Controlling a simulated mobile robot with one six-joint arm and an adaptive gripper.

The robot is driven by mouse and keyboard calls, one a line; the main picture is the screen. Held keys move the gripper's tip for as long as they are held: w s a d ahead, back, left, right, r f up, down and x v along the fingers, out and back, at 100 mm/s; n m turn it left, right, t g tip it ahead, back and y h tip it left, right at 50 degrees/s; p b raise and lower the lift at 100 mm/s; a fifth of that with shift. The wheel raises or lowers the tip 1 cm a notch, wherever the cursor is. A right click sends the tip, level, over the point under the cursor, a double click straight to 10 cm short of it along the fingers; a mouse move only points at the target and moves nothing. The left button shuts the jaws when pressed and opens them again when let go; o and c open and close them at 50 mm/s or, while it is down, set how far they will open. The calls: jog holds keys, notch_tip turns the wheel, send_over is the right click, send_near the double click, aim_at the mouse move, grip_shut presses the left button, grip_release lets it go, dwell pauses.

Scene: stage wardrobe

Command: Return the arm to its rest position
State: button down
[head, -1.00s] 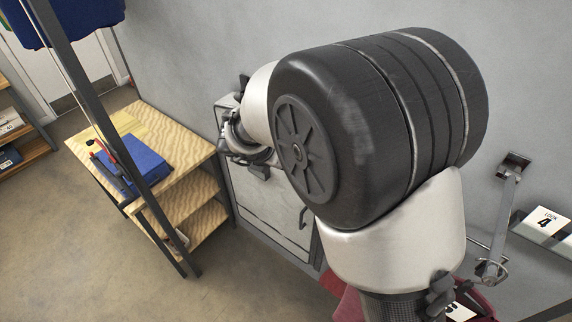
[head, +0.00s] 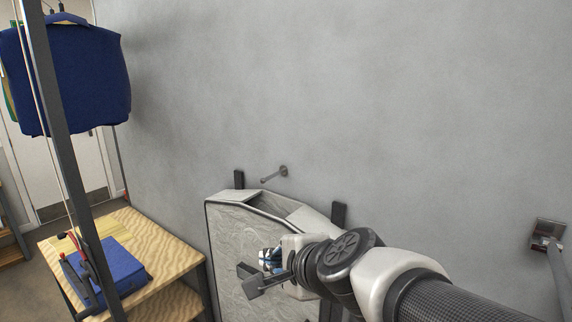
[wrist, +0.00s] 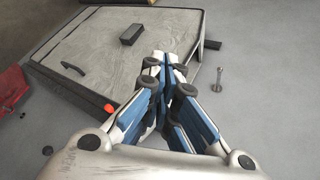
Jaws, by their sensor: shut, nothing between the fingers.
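My arm extends in from the lower right of the head view. My gripper (head: 270,258) shows small there, in front of the grey wall-mounted cabinet (head: 232,235), and hides part of its face. In the wrist view my gripper (wrist: 165,62) is shut, its blue and white fingers together with nothing between them. The cabinet (wrist: 110,55) lies beyond the fingertips in that view, with a dark curved handle (wrist: 72,68) and a dark block on it. I cannot tell the exact gap between the fingers and the cabinet.
A dark upright post (head: 65,150) and a hanging blue garment (head: 85,80) are nearer the left edge. A peg (head: 272,175) sticks out above the cabinet. The upper wall is clear.

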jog(key=s+d+f+n+g+h+b, duration=0.2)
jog(key=s+d+f+n+b, duration=0.3)
jog(key=s+f, duration=0.5)
jog(key=s+d+f+n+g+h+b, duration=0.3)
jog(key=s+d+f+n+b, duration=0.1)
jog(key=s+d+f+n, duration=0.6)
jog(key=shift+s+d+f+b, duration=0.4)
jog(key=shift+s+f, duration=0.2)
jog(key=shift+s, duration=0.6)
